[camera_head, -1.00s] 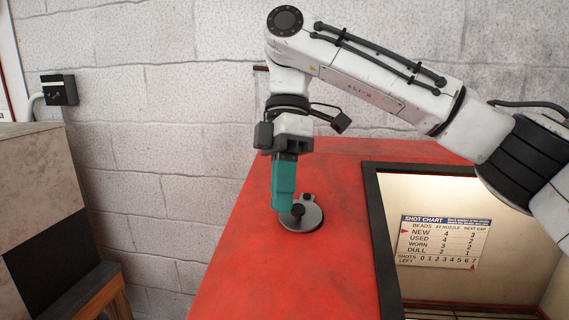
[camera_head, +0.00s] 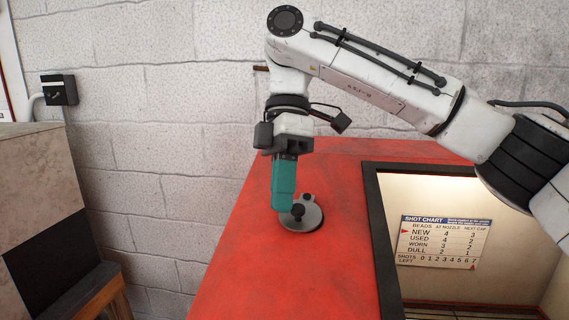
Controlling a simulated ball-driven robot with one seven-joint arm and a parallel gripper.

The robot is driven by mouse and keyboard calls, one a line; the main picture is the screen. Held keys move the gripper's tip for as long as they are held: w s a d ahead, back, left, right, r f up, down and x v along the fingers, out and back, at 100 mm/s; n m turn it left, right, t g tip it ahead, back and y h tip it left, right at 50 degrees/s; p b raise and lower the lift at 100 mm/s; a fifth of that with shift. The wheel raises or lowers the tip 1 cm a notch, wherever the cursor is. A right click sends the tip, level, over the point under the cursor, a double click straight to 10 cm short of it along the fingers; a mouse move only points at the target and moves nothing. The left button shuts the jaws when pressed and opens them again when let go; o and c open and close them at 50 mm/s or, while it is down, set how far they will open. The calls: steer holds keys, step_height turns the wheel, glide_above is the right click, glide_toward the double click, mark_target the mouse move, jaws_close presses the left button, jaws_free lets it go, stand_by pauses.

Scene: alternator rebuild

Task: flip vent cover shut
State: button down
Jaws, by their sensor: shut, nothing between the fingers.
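The vent cover (camera_head: 311,218) is a dark grey round disc with a small knob, lying flat on the red cabinet top (camera_head: 340,185). My gripper (camera_head: 283,208) points down with its teal fingers shut and empty. The fingertips are at the left side of the disc, close to a dark round knob (camera_head: 297,211); I cannot tell whether they touch it. The fingers hide part of the disc's left edge, and any vent opening under the disc is not visible.
A black-framed window (camera_head: 375,230) in the red cabinet shows a lit inside with a shot chart (camera_head: 438,241). A block wall (camera_head: 150,150) stands behind, with a dark switch box (camera_head: 59,90). A brown and black box (camera_head: 45,210) is at the left. The red top around the disc is clear.

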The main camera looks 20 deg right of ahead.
steer(key=v, duration=0.7)
steer(key=shift+r, duration=0.2)
steer(key=shift+w, duration=0.1)
stand_by(0.5)
